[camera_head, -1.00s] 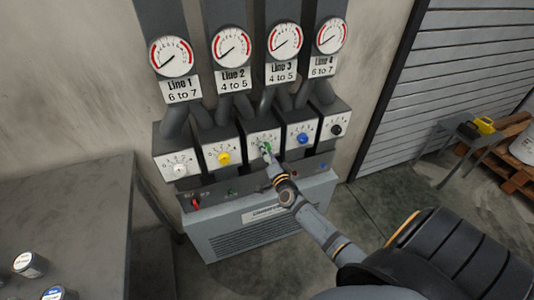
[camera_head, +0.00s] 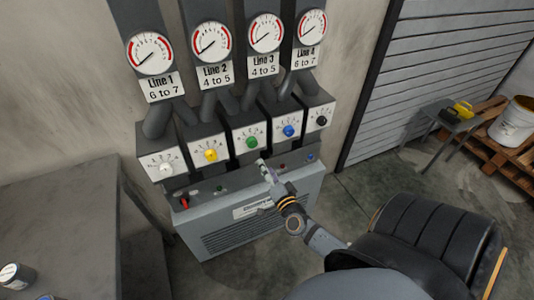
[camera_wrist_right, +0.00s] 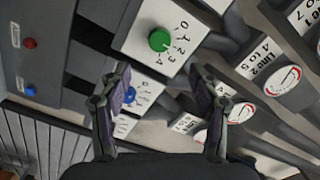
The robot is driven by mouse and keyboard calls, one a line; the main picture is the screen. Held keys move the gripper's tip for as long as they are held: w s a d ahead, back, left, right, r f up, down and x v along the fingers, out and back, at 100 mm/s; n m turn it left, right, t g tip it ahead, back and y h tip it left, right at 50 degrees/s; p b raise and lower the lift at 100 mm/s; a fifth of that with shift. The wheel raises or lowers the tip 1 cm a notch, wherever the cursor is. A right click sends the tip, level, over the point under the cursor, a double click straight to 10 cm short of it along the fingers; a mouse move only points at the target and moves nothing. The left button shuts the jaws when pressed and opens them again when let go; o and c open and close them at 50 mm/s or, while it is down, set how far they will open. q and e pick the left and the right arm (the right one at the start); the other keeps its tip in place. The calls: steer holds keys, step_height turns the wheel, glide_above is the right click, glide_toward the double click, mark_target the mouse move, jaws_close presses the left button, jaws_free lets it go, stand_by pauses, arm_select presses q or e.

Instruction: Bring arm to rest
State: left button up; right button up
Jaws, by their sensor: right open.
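My right gripper (camera_head: 264,170) is in front of the machine's control panel, just below the green knob (camera_head: 252,142). In the right wrist view my right gripper (camera_wrist_right: 165,95) has its two fingers spread wide with nothing between them. The green knob (camera_wrist_right: 159,40) lies beyond the fingertips, apart from them, on a white dial plate. The blue knob (camera_wrist_right: 130,94) shows between the fingers, farther back. My right arm reaches in from the lower right of the head view. My left gripper is not in view.
The machine has white (camera_head: 166,168), yellow (camera_head: 211,155), blue (camera_head: 289,131) and black (camera_head: 321,120) knobs, with gauges above. A grey table (camera_head: 60,215) stands at left with a can (camera_head: 16,276). A small table (camera_head: 450,118) and a white bucket (camera_head: 512,122) are at right. Floor between is clear.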

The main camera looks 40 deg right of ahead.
stand_by(0.4)
steer(key=s+a+f+n+g+y, duration=0.1)
steer(key=s+f+n+g, duration=0.25)
steer(key=f, duration=0.65)
steer(key=s+a+f+n+g+y, duration=0.1)
steer(key=s+f+n+g, duration=0.3)
steer(key=f, duration=0.7)
steer(key=s+a+f+n+g+y, duration=0.1)
steer(key=s+f+n, duration=0.1)
steer(key=s+f, duration=0.6)
steer(key=s+a+f+n+g, duration=0.1)
steer(key=s+f+g, duration=0.3)
steer(key=s+f, duration=0.4)
steer(key=s+a+f+n+g, duration=0.2)
steer(key=s+f, duration=0.6)
steer(key=s, duration=0.6)
steer(key=shift+s+n+g+y, duration=0.2)
steer(key=shift+n+g+y, duration=0.1)
steer(key=shift+n+g, duration=0.75)
